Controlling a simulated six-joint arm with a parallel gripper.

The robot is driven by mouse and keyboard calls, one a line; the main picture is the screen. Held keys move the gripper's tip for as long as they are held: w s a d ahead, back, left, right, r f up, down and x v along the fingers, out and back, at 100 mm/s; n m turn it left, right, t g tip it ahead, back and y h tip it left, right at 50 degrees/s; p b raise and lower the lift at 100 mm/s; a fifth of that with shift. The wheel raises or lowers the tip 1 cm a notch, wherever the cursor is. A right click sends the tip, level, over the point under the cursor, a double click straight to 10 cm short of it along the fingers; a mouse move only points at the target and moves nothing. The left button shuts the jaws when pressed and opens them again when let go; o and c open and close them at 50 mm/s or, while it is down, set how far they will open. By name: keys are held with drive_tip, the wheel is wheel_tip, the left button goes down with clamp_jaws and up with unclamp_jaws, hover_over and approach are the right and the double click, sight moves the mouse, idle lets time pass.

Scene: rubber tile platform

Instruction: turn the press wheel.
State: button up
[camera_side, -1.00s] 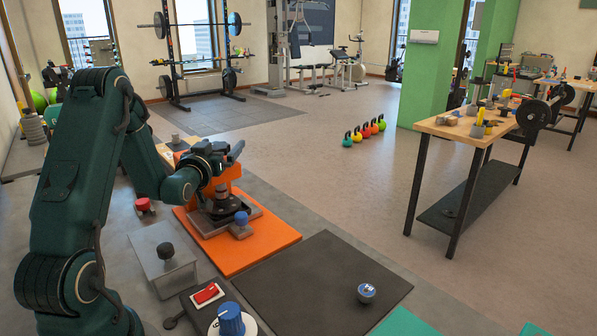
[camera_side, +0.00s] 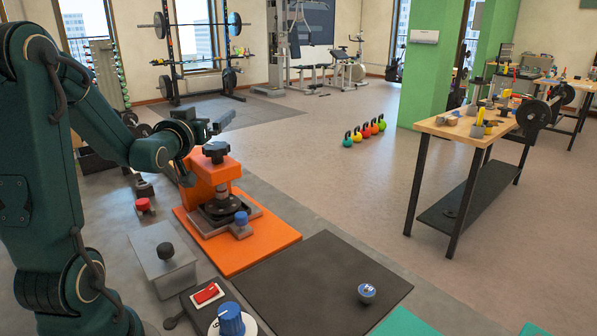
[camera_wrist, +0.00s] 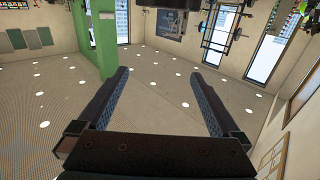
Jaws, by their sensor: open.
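The orange press (camera_side: 207,178) stands on an orange base plate toward the left of the side view. The press wheel (camera_side: 215,149), a dark lobed knob, sits on top of it in plain view. My gripper (camera_side: 225,121) is above the wheel and apart from it, with its fingers pointing right. In the wrist view my gripper (camera_wrist: 160,76) shows two dark fingers spread wide with nothing between them. The press is not seen in the wrist view.
A blue knob (camera_side: 241,218) stands at the press's front. A red button (camera_side: 143,204), a grey box with a black knob (camera_side: 165,250), a red switch (camera_side: 207,293) and a blue dial (camera_side: 231,319) are nearby. The black mat (camera_side: 320,275) is mostly clear.

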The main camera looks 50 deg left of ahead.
sight(212, 149)
wheel_tip(212, 149, up, 6)
drive_tip(key=w+d+m+g+h, duration=0.25)
drive_tip(key=d+h, duration=0.25)
drive_tip(key=d, duration=0.4)
drive_tip(key=s+d+m+g+h, duration=0.1)
drive_tip(key=s+d+m+h, duration=0.1)
drive_tip(key=s+d, duration=0.2)
drive_tip(key=s+d+m+g+h, duration=0.1)
drive_tip(key=s+d+m+h, duration=0.1)
drive_tip(key=d, duration=0.8)
drive_tip(key=shift+s+g+h, duration=0.35)
drive_tip(key=shift+s+h, duration=0.25)
drive_tip(key=shift+s, duration=0.4)
